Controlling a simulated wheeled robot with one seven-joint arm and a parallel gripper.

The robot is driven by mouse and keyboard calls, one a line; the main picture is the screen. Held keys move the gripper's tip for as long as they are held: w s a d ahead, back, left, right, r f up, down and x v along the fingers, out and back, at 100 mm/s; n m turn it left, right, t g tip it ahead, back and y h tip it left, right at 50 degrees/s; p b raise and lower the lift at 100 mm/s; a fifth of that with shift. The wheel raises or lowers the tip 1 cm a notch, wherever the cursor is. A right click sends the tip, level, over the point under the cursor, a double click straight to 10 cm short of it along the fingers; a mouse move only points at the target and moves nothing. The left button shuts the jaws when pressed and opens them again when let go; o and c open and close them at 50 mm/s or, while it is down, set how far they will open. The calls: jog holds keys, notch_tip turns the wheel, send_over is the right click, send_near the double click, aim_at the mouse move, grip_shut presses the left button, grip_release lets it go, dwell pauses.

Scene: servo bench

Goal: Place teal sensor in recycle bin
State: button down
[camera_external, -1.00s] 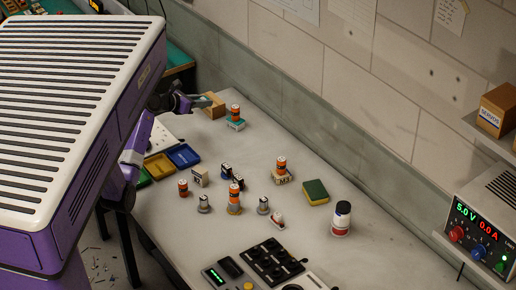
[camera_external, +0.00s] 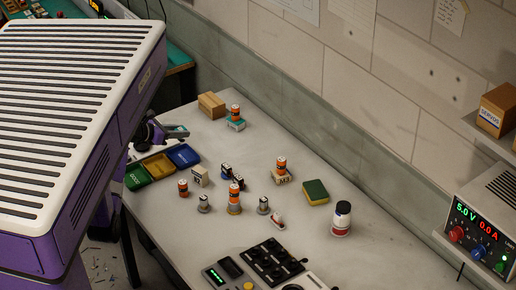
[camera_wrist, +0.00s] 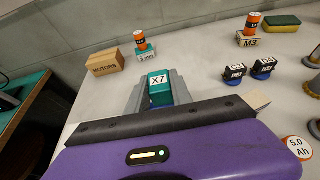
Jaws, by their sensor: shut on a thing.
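My gripper (camera_wrist: 158,92) is shut on a teal block with a white X7 label (camera_wrist: 158,84), which I take for the teal sensor. In the external view my gripper (camera_external: 172,131) shows small beside my body, above the table's left edge, with the held block partly hidden. Three open trays stand just below it in that picture: blue (camera_external: 184,155), yellow (camera_external: 158,166) and green (camera_external: 136,178). The green one has lettering that looks like GOOD. I cannot read which is the recycle bin. The trays do not show in the wrist view.
A cardboard MOTORS box (camera_wrist: 105,63) and an orange battery (camera_wrist: 140,40) on a teal-and-white block stand beyond the gripper. An M3 block (camera_external: 281,177) with a battery on it, a sponge (camera_external: 315,192) and several small parts occupy the table's middle.

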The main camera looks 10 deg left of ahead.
notch_tip(320, 180, down, 10)
jog(key=shift+r+b, duration=0.1)
jog(key=shift+b, duration=0.45)
jog(key=c, duration=1.1)
grip_release()
jog(key=shift+f, duration=0.2)
jog(key=shift+c, duration=0.2)
jog(key=shift+a+r, duration=0.1)
jog(key=shift+r, duration=0.1)
jog(key=v, duration=1.2)
